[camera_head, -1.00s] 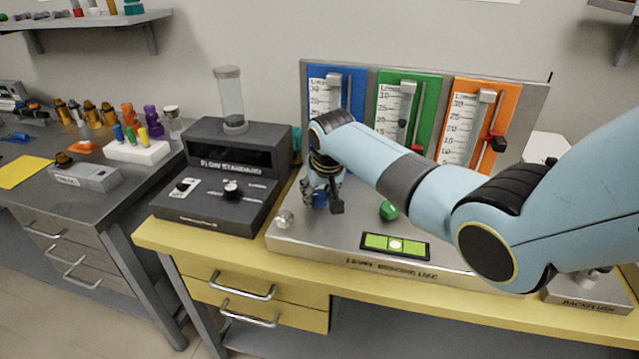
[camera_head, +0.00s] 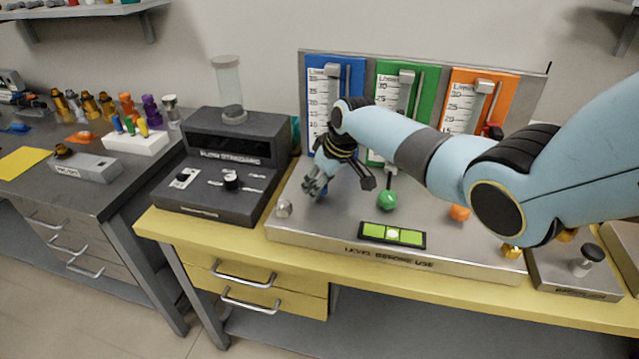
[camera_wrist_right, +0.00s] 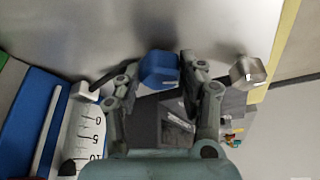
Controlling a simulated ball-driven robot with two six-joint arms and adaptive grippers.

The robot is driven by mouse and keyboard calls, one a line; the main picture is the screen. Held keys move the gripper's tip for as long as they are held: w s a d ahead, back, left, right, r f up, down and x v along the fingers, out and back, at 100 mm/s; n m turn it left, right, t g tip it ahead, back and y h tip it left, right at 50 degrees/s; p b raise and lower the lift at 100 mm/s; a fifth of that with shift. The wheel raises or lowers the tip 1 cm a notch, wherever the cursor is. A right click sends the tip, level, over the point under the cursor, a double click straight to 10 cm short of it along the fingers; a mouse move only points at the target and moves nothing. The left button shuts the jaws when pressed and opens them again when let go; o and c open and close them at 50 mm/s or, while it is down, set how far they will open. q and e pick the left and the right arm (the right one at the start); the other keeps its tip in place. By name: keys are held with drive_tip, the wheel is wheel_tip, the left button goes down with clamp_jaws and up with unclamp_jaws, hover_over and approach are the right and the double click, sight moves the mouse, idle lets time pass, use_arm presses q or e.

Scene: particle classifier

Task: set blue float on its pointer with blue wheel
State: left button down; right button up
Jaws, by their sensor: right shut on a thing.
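The blue scale panel (camera_head: 357,82) stands upright at the left of the metal board. Its lower part is behind my right arm in the head view. The right wrist view shows its low end (camera_wrist_right: 38,95) with marks 0, 5 and 10. I cannot make out the blue float or its pointer clearly. The blue wheel (camera_wrist_right: 158,66) sits on the metal base below the panel. My right gripper (camera_head: 318,188) is at the wheel, and in the wrist view its fingers (camera_wrist_right: 160,75) are closed on the wheel's sides. My left gripper is not in view.
A silver knob (camera_head: 283,207) is left of the wheel, a green wheel (camera_head: 387,200) to its right. A green level (camera_head: 393,235) lies at the base's front. A dark flow standard box (camera_head: 226,165) stands to the left. Green and orange panels stand right of the blue one.

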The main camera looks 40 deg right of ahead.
idle(0.4)
drive_tip(key=o, duration=1.2)
drive_tip(key=shift+c, duration=0.2)
drive_tip(key=shift+r, duration=0.1)
drive_tip(key=v, duration=1.1)
drive_tip(key=shift+s+r, duration=0.2)
drive_tip(key=shift+r, duration=0.2)
